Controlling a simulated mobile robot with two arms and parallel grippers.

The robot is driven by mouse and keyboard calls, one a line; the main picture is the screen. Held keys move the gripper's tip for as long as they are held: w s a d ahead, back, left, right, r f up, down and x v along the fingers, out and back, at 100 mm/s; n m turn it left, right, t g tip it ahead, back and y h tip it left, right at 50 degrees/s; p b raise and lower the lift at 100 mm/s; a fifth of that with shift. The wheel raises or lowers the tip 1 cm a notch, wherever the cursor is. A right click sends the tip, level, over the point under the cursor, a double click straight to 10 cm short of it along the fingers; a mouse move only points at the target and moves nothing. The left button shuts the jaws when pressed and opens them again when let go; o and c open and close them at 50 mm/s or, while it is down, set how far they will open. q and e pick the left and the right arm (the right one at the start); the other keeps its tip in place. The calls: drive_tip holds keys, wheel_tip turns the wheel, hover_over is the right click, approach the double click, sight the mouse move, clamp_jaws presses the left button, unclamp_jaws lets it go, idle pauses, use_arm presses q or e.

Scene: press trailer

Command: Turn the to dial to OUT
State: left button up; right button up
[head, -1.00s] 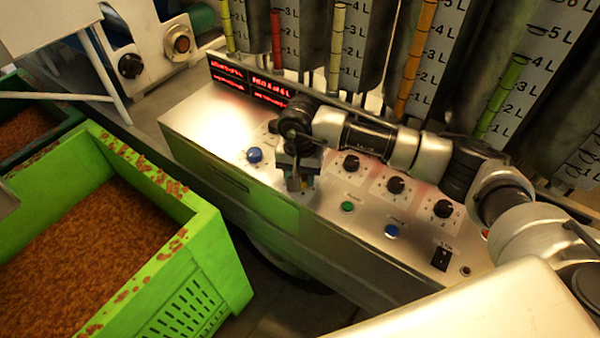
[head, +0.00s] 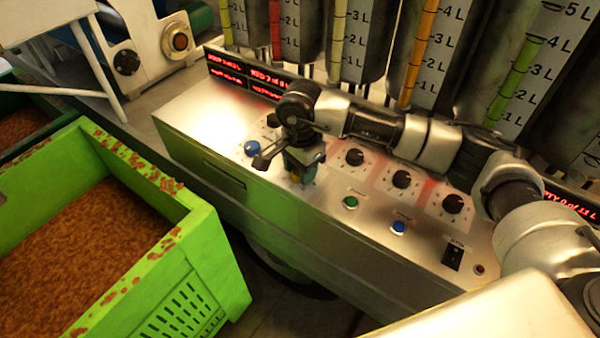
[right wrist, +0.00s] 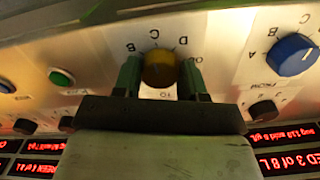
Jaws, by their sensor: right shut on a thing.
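The yellow to dial (right wrist: 159,69) is on the metal control panel (head: 228,172), with the letters B, C and D and part of OUT printed around it. My right gripper (head: 302,176) reaches down to the panel from the right. In the right wrist view its two dark green fingers are on either side of the dial, shut on it. In the head view the gripper mostly hides the dial. I cannot tell which mark the dial points at. My left gripper is not in view.
A blue dial (head: 252,148) sits just left of my right gripper. A green button (head: 350,202), a blue button (head: 399,227) and black knobs (head: 401,179) are to the right. Measuring tubes stand behind. A green crate (head: 215,245) is at the front left.

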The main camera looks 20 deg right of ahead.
drive_tip(key=m+b, duration=0.2)
drive_tip(key=m, duration=0.2)
drive_tip(key=shift+f+m, duration=0.15)
drive_tip(key=shift+m, duration=0.15)
drive_tip(key=m+b, duration=0.2)
drive_tip(key=m, duration=0.3)
drive_tip(key=shift+b, duration=0.4)
drive_tip(key=m+b, duration=0.1)
drive_tip(key=m, duration=0.4)
drive_tip(key=m+b, duration=0.1)
drive_tip(key=m, duration=0.3)
drive_tip(key=shift+m, duration=0.7)
drive_tip(key=o, duration=0.9)
drive_tip(key=shift+r, duration=0.25)
